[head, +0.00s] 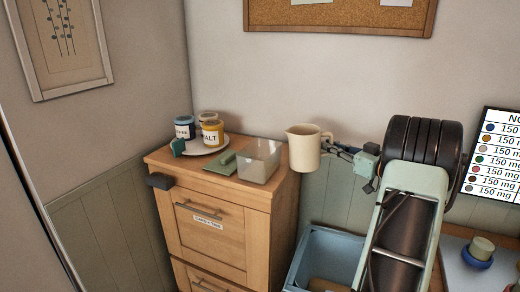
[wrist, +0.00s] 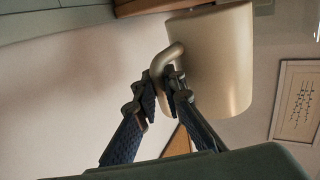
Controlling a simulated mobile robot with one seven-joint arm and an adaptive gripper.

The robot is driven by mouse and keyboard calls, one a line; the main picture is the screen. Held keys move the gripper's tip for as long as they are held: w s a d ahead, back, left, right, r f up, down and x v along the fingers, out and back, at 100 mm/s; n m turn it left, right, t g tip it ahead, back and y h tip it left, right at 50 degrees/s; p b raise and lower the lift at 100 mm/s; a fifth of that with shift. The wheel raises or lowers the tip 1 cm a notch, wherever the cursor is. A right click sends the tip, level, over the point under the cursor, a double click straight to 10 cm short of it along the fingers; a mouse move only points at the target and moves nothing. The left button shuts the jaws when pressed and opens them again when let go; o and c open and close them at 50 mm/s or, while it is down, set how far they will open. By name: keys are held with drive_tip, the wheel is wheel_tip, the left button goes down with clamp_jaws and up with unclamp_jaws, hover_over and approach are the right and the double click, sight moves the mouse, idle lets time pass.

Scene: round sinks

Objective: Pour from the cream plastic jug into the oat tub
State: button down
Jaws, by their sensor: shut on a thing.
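The cream plastic jug (head: 303,147) is held in the air, upright, with its spout to the left. My gripper (head: 330,145) is shut on its handle from the right; in the wrist view the fingers (wrist: 167,88) close around the handle of the jug (wrist: 215,62). A clear, pale square tub (head: 259,163), which I take for the oat tub, stands on the wooden cabinet, left of and a little below the jug. No label on it is readable, and its contents are unclear. The inside of the jug is hidden.
A blue bin (head: 326,257) stands below right. A counter at far right holds a blue dish (head: 478,262).

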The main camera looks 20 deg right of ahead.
drive_tip(key=a+r+n, duration=0.1)
drive_tip(key=r, duration=0.2)
drive_tip(key=w+a+r+n+g+h, duration=0.1)
drive_tip(key=r, duration=0.2)
drive_tip(key=a+r+n+g, duration=0.1)
drive_tip(key=r, duration=0.2)
drive_tip(key=shift+w+a+n+h, duration=0.15)
drive_tip(key=shift+a+n+h, duration=0.15)
drive_tip(key=shift+n, duration=0.1)
drive_tip(key=shift+a+r+g, duration=0.2)
drive_tip(key=shift+r+g, duration=0.15)
drive_tip(key=shift+g, duration=0.05)
drive_tip(key=shift+w+a+r+n+g+h, duration=0.1)
drive_tip(key=shift+a+r+n+g+h, duration=0.15)
drive_tip(key=shift+r, duration=0.25)
drive_tip(key=shift+w+a+r+n+h, duration=0.15)
drive_tip(key=shift+a+r+n, duration=0.2)
drive_tip(key=shift+r, duration=0.15)
drive_tip(key=shift+w+a+r+n+g+h, duration=0.1)
drive_tip(key=shift+a+r+n+g+h, duration=0.15)
drive_tip(key=shift+r, duration=0.25)
idle(1.7)
drive_tip(key=shift+w+a+r+n+h, duration=0.1)
drive_tip(key=shift+a+r+n+h, duration=0.05)
drive_tip(key=shift+a+n+h, duration=0.25)
idle(2.7)
